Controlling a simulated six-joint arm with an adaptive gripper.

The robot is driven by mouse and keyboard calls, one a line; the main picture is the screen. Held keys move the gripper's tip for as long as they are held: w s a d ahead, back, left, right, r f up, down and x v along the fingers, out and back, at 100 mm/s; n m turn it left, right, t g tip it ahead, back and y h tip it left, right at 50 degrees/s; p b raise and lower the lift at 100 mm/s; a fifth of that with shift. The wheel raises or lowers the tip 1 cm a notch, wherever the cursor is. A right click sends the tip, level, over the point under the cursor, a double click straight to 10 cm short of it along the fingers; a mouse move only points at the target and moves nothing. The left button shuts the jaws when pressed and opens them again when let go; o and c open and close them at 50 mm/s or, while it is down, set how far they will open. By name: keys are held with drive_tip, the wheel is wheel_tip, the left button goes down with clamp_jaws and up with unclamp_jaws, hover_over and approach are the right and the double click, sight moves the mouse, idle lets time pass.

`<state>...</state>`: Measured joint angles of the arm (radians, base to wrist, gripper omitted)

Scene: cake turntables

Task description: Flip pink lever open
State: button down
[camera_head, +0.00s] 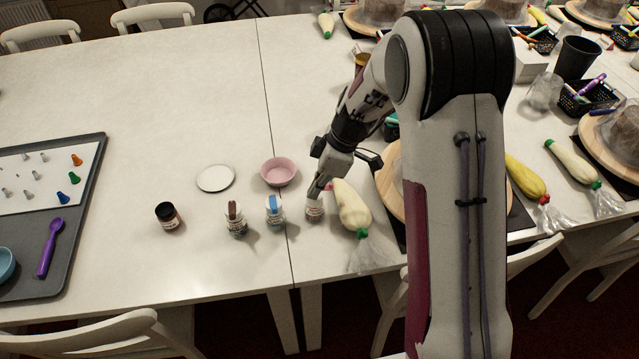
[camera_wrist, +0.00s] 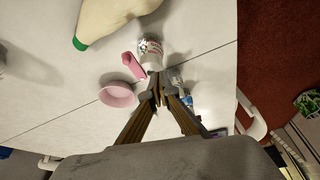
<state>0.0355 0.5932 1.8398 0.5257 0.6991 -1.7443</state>
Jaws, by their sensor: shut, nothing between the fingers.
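A small white jar (camera_head: 314,211) with a printed label stands just left of the cream piping bag. It also shows in the wrist view (camera_wrist: 150,52). Its pink lever (camera_wrist: 132,66) juts out to one side of the lid in the wrist view. In the head view my fingers partly cover the lid, and only a bit of pink shows beside them. My gripper (camera_wrist: 158,88) is shut and empty, with its tips at the jar's lid edge near the lever. In the head view the gripper (camera_head: 317,190) points down at the jar top. I cannot tell whether it touches.
To the left stand a jar with a blue lever (camera_head: 275,210), one with a brown lever (camera_head: 236,218) and a black-lidded jar (camera_head: 168,216). A pink bowl (camera_head: 280,172) and white disc (camera_head: 215,178) lie behind. The piping bag (camera_head: 352,207) is close on the right.

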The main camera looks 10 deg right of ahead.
wheel_tip(320, 180, up, 9)
drive_tip(key=w+d, duration=0.1)
drive_tip(key=shift+w+d+r, duration=0.15)
drive_tip(key=shift+r, duration=0.05)
idle(0.5)
drive_tip(key=shift+m, duration=0.3)
idle(0.3)
drive_tip(key=s+d+r+m+t+h, duration=0.1)
drive_tip(key=s+r+m, duration=0.3)
drive_tip(key=s, duration=0.6)
drive_tip(key=s+d+r+m+t+h, duration=0.1)
drive_tip(key=s+r+m, duration=0.4)
drive_tip(key=s, duration=0.6)
drive_tip(key=s+d+r+m+t+h, duration=0.1)
drive_tip(key=s+r+m, duration=0.4)
drive_tip(key=s, duration=0.5)
drive_tip(key=shift+s+d+t+h, duration=0.15)
drive_tip(key=shift+d+t+h, duration=0.15)
drive_tip(key=shift+d+t, duration=0.7)
